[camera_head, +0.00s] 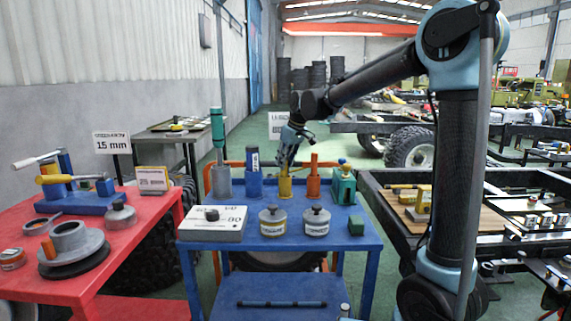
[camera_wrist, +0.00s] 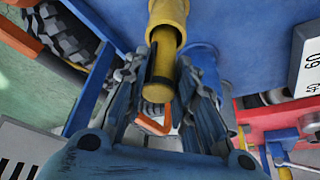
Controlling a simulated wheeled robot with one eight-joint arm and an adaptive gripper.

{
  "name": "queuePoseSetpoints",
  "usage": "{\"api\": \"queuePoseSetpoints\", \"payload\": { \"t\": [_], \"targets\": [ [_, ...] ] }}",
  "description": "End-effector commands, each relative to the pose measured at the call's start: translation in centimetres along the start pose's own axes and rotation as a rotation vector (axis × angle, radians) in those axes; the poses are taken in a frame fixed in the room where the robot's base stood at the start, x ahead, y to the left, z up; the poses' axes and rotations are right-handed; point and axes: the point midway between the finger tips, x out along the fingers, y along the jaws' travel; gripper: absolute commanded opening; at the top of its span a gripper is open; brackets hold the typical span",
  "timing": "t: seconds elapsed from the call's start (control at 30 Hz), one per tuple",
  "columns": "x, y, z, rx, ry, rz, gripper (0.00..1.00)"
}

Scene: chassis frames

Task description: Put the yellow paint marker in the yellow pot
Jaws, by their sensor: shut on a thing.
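The yellow paint marker (camera_wrist: 163,62), with dark bands, stands between the fingers of my gripper (camera_wrist: 157,75) in the wrist view. My gripper is shut on it. The marker's far end meets the mouth of the yellow pot (camera_wrist: 168,12) and appears to be inside it; how deep it sits is hidden. In the head view the yellow pot (camera_head: 285,188) stands at the back of the blue table, and my gripper (camera_head: 286,160) is right above it, pointing down. The marker is mostly hidden there by my gripper.
A blue pot (camera_head: 254,185) and an orange pot (camera_head: 314,187) stand close on either side, each with an item upright. A grey pot (camera_head: 221,182) with a green-handled tool and a green box (camera_head: 343,188) stand farther out. Lidded tins (camera_head: 273,222) sit in front on the blue table (camera_head: 355,237).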

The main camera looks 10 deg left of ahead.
Motion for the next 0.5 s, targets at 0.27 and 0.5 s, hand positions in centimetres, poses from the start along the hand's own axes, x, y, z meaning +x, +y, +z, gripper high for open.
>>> {"api": "queuePoseSetpoints", "payload": {
  "t": [0.27,0.5],
  "targets": [
    [0.50,0.11,0.23,0.001,0.000,0.000,0.29],
    [0.46,0.17,0.26,0.002,0.000,0.001,0.45]
  ]
}}
